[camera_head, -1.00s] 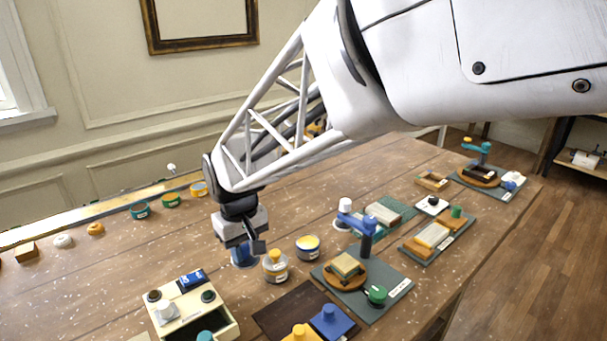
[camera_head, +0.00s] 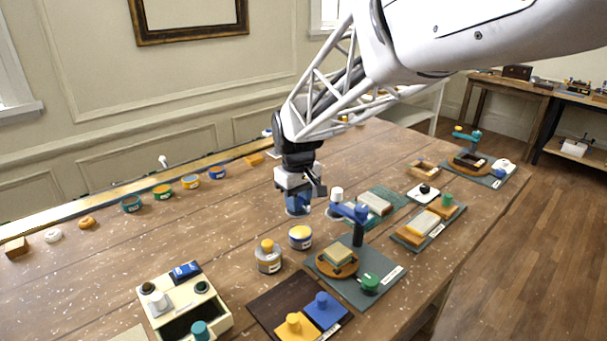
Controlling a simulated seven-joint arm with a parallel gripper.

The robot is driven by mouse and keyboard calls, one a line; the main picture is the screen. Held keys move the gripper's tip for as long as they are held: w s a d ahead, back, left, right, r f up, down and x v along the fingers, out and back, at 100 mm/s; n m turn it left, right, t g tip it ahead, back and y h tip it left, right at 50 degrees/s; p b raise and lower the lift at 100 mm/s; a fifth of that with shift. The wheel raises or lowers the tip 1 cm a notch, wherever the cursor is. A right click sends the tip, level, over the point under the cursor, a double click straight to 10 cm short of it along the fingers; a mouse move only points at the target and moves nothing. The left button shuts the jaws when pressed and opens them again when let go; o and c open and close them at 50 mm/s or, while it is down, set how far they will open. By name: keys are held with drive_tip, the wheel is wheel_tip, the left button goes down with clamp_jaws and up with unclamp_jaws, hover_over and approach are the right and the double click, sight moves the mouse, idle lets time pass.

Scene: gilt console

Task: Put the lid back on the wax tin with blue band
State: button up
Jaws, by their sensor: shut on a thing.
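The wax tin with blue band (camera_head: 300,238) stands open on the wooden table, with yellow wax showing at its top. My gripper (camera_head: 300,192) is shut on a round blue lid (camera_head: 298,206), largely covered from above by the fingers. In the picture the lid is just above the tin and apart from it. I cannot tell its exact height or whether it is directly over the tin or behind it.
A jar with a yellow top (camera_head: 268,256) stands close to the left of the tin. A cream box (camera_head: 184,305) and dark mat (camera_head: 285,300) lie in front. Several tins (camera_head: 163,192) line the back.

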sight(300, 232)
drive_tip(key=shift+w+d, duration=0.2)
drive_tip(key=shift+f, duration=0.2)
idle(0.3)
drive_tip(key=shift+f, duration=2.95)
drive_tip(key=shift+f, duration=0.2)
idle(0.6)
drive_tip(key=o, duration=1.5)
drive_tip(key=shift+c, duration=0.2)
drive_tip(key=shift+r, duration=0.2)
drive_tip(key=shift+r, duration=3.3)
